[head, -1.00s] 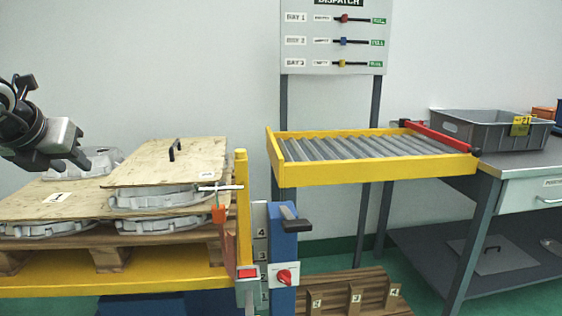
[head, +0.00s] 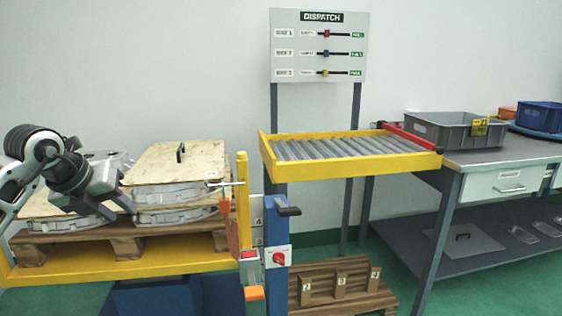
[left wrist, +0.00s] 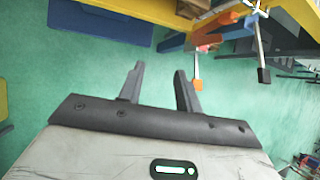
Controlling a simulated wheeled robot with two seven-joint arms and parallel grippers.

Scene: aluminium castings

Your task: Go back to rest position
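My left gripper (head: 121,208) shows at the left of the head view, in front of the pallet stack, with its fingers pointing down and to the right. In the left wrist view its two fingers (left wrist: 159,84) stand apart with nothing between them, over green floor. My right gripper is in neither view. Light metal castings (head: 168,196) lie in layers with plywood sheets (head: 178,163) on a wooden pallet (head: 125,246). The top sheet carries a black handle.
A yellow lift frame (head: 190,262) and a blue post (head: 277,240) stand beside the pallet. A yellow-rimmed roller table (head: 350,168) is in the middle. A grey bin (head: 455,130) sits on the workbench (head: 500,158) at right. Wooden racks (head: 340,288) stand on the floor below.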

